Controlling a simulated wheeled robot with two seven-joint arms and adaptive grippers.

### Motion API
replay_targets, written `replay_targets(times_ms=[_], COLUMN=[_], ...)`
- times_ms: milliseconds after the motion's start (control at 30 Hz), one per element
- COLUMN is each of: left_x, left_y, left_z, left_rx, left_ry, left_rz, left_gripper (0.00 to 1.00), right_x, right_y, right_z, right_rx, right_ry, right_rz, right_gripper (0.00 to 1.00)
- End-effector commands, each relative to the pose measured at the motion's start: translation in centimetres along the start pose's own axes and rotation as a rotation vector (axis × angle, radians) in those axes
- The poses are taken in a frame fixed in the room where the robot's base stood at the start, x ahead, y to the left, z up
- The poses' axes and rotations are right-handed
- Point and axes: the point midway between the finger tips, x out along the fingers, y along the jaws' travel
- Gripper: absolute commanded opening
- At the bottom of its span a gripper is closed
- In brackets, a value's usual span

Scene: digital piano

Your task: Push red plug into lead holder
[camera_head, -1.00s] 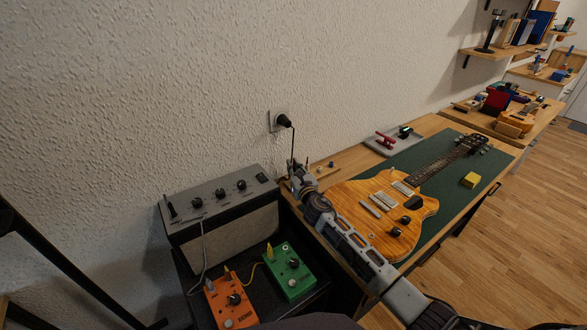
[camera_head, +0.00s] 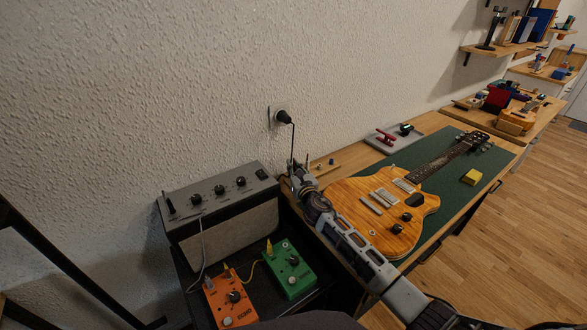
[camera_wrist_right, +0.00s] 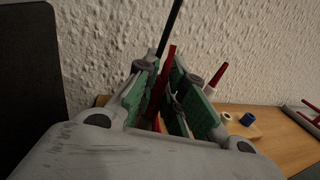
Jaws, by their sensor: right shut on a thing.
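My right gripper (camera_head: 294,164) is at the wall end of the workbench, just right of the amplifier. In the right wrist view its green-padded fingers (camera_wrist_right: 166,92) are closed around a slim red plug (camera_wrist_right: 161,86), which stands up, slightly tilted, between them. Another red-tipped piece with a pale base (camera_wrist_right: 215,82) stands just right of the fingers. A wooden holder (camera_wrist_right: 243,131) with blue and tan round pieces lies beyond on the bench. I cannot tell whether the held plug touches any holder. My left gripper is not in view.
A grey amplifier (camera_head: 217,199) stands left of the gripper, with green (camera_head: 290,268) and orange (camera_head: 231,299) pedals in front. A guitar (camera_head: 376,213) lies on a green mat (camera_head: 442,212).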

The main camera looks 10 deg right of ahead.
Motion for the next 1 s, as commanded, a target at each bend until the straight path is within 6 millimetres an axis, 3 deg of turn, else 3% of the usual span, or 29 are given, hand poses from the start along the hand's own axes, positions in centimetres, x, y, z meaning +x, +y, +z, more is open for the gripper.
replay_targets(times_ms=[500, 533, 700, 1000], left_x=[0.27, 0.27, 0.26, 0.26], left_y=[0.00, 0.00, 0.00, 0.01], left_z=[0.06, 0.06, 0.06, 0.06], left_rx=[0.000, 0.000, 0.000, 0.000], left_ry=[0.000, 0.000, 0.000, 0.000], left_rz=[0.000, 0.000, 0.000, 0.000], left_gripper=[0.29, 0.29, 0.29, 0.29], right_x=[-0.06, -0.06, -0.05, -0.04], right_y=[-0.01, -0.01, -0.01, 0.00], right_z=[-0.62, -0.64, -0.57, -0.46], right_rx=[0.000, 0.000, 0.000, 0.000], right_ry=[0.004, 0.005, 0.004, 0.002], right_rz=[0.000, 0.000, 0.000, 0.000], right_gripper=[0.00, 0.14, 0.36, 0.36])
